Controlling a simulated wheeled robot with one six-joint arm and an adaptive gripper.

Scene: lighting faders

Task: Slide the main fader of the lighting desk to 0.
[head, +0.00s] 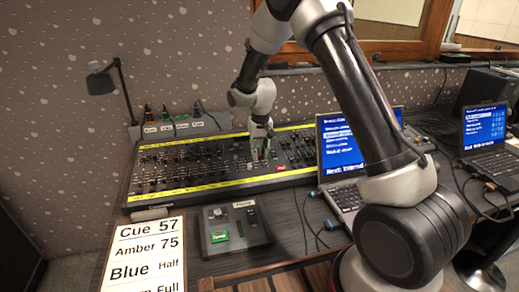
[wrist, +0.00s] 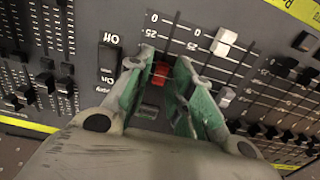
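The lighting desk (head: 215,165) is a long dark console with yellow strips, below my gripper (head: 262,143). In the wrist view a red fader cap (wrist: 160,73) sits between the two green-padded fingers of my gripper (wrist: 166,62). The fingers are part closed around the cap; I cannot tell whether both touch it. The cap lies below the printed 0 and 25 marks at the top of its scale. Much of its slot is hidden by the fingers. Two white fader caps (wrist: 225,42) stand to the right. No readable label names the main fader.
An On/Off switch (wrist: 108,60) is just left of the fingers. Banks of black faders (wrist: 45,84) lie on both sides. A laptop (head: 340,140) stands right of the desk, a small grey box (head: 235,228) in front, and a cue sheet (head: 145,255) at front left.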

